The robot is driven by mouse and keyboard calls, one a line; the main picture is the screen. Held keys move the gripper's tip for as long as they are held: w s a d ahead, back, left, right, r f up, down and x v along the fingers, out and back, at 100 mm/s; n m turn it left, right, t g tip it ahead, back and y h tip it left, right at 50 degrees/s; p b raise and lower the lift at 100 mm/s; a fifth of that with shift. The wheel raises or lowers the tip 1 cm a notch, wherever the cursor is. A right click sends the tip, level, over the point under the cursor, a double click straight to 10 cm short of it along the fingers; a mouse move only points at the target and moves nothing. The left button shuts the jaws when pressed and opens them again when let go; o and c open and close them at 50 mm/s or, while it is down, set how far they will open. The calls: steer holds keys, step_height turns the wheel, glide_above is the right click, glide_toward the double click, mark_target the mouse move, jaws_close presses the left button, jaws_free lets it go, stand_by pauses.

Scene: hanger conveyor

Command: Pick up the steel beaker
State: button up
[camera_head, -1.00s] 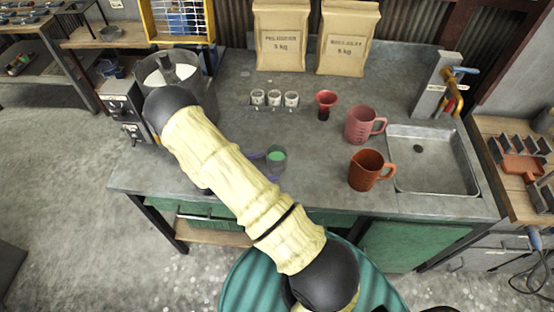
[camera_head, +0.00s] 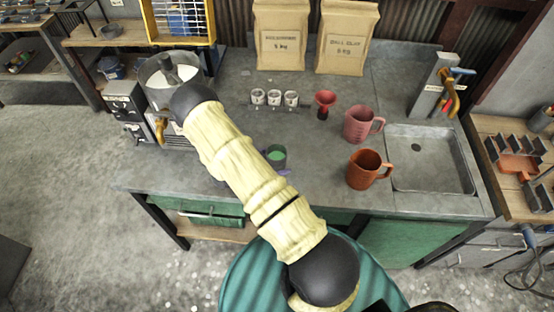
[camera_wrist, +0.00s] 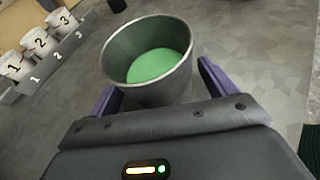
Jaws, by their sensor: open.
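The steel beaker (camera_wrist: 150,85) is a grey metal cup with green contents, upright on the grey workbench. In the wrist view it stands between the two purple fingers of my gripper (camera_wrist: 160,92), which are open on either side of it. In the head view the steel beaker (camera_head: 276,156) shows just right of my arm. One purple fingertip shows near its base there, and the rest of my gripper is hidden behind my arm. I cannot tell whether either finger touches the beaker.
Three numbered white cups (camera_head: 274,97) stand in a holder behind the beaker. A red funnel-topped item (camera_head: 325,104), a pink jug (camera_head: 362,124) and an orange jug (camera_head: 368,169) stand to the right, beside the sink (camera_head: 431,160). Paper bags (camera_head: 347,37) stand at the back.

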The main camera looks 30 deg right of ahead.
steer(key=c, duration=1.2)
steer(key=shift+r, duration=0.15)
step_height(320, 180, up, 10)
steer(key=b, duration=0.2)
